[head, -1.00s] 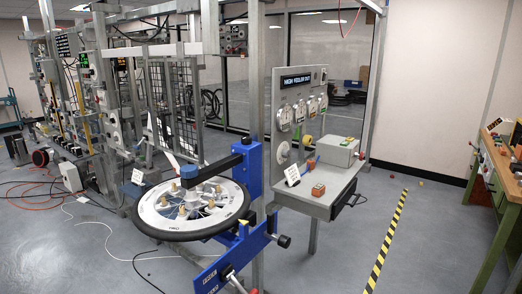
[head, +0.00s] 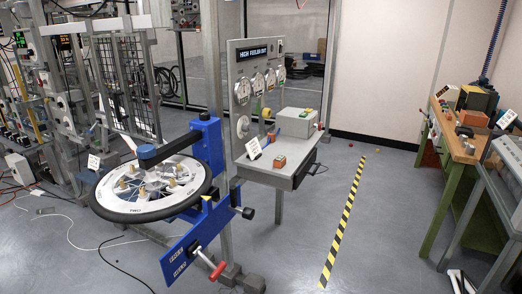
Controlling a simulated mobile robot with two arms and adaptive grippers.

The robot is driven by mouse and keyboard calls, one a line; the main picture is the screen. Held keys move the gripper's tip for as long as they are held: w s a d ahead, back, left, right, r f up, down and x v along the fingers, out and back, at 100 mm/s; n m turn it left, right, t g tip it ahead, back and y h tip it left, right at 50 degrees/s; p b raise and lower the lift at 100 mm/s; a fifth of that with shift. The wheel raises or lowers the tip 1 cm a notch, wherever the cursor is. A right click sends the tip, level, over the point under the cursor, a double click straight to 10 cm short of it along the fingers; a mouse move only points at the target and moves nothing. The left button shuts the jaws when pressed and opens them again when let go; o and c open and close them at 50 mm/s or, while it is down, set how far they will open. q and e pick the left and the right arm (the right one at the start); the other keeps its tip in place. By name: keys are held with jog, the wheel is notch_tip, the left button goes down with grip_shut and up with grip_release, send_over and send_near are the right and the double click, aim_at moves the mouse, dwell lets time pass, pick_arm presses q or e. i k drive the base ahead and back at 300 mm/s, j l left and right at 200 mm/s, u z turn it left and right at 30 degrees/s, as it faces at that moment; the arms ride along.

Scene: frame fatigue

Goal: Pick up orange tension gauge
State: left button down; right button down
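I cannot tell for sure which thing is the orange tension gauge. An orange block-like item (head: 506,118) lies on the wooden workbench (head: 460,152) at the right; its details are too small to make out. A smaller orange-red box (head: 279,162) sits on the grey shelf (head: 262,172) of the gauge panel, beside a white card (head: 254,147).
A spoked wheel with a black tyre (head: 99,204) lies on a blue stand (head: 208,145) at centre left. A grey-framed table (head: 479,212) stands at the right edge.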

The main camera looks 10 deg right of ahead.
aim_at(279, 161)
jog(key=u, duration=0.5)
jog(key=i+l+u, duration=0.15)
jog(key=l+u, duration=0.15)
jog(key=i+l+u, duration=0.1)
jog(key=l+u, duration=0.2)
jog(key=l, duration=0.2)
jog(key=i+l+u, duration=0.1)
jog(key=l+u, duration=0.25)
